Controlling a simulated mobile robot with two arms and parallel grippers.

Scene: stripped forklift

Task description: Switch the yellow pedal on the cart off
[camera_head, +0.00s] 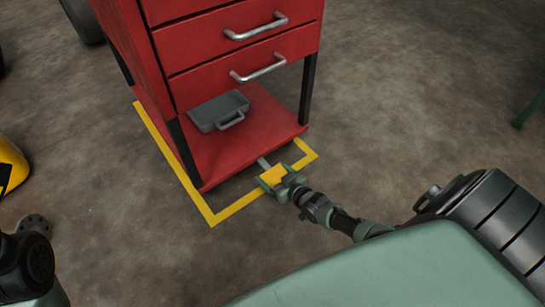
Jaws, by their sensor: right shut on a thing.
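The red cart (240,135) stands in the upper middle, with drawers above and an open lower shelf. The yellow pedal (272,175) sticks out low from the cart's front edge on a short grey lever (263,163). My right gripper (275,180) reaches in from the lower right and is shut on the yellow pedal, its greenish fingers at the pedal's sides. The fingers hide part of the pedal. Part of my left arm shows at the lower left edge, but its gripper is not in view.
Yellow tape (238,207) marks the floor around the cart. A grey case (218,110) lies on the lower shelf. Silver drawer handles (258,69) jut from the front. A yellow and black object (12,168) stands at the left edge. The concrete floor right of the cart is mostly clear.

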